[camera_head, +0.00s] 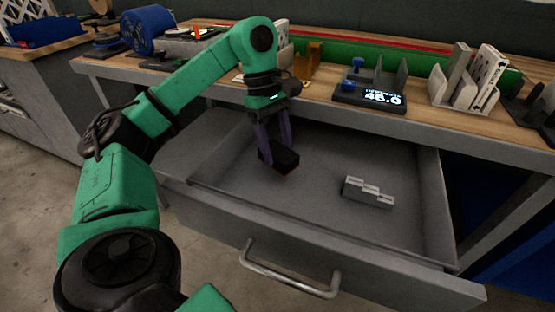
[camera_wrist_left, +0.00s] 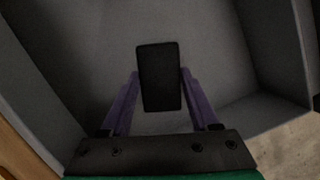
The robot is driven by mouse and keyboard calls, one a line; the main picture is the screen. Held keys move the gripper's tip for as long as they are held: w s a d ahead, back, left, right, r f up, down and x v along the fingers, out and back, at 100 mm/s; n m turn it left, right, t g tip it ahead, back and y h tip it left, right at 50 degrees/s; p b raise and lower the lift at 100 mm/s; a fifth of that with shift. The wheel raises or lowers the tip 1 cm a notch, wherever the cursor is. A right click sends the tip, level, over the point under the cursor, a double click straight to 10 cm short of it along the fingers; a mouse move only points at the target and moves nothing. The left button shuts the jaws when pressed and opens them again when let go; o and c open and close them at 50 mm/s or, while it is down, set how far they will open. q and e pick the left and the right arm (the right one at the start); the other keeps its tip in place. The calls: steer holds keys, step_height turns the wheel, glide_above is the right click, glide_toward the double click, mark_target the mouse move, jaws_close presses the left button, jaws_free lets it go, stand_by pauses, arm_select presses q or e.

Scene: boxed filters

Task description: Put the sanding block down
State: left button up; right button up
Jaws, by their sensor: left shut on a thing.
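The sanding block (camera_head: 285,162) is a small black block, held between the purple fingers of my left gripper (camera_head: 272,145). In the head view it hangs inside the open grey drawer (camera_head: 215,168), toward its left side. I cannot tell whether it touches the drawer floor. In the left wrist view the block (camera_wrist_left: 160,78) stands dark between the two fingers of my left gripper (camera_wrist_left: 160,95), with the grey drawer floor behind it. My right gripper is not in view.
A grey stepped block (camera_head: 367,192) lies in the drawer at the right. The drawer floor between is clear. The drawer handle (camera_head: 288,272) is at the front. On the wooden bench above stand a digital display (camera_head: 372,95), white upright holders (camera_head: 466,85) and a blue roll (camera_head: 150,28).

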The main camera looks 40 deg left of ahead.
mark_target(275, 148)
arm_select(q)
step_height(275, 148, down, 3)
steer(key=shift+f+b, duration=0.15)
steer(key=shift+b, duration=0.35)
steer(key=shift+f, duration=0.2)
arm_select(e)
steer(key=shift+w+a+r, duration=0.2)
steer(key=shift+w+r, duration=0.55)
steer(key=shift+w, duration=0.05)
arm_select(q)
steer(key=shift+f, duration=0.15)
steer(key=o, duration=1.5)
steer(key=shift+c, duration=0.2)
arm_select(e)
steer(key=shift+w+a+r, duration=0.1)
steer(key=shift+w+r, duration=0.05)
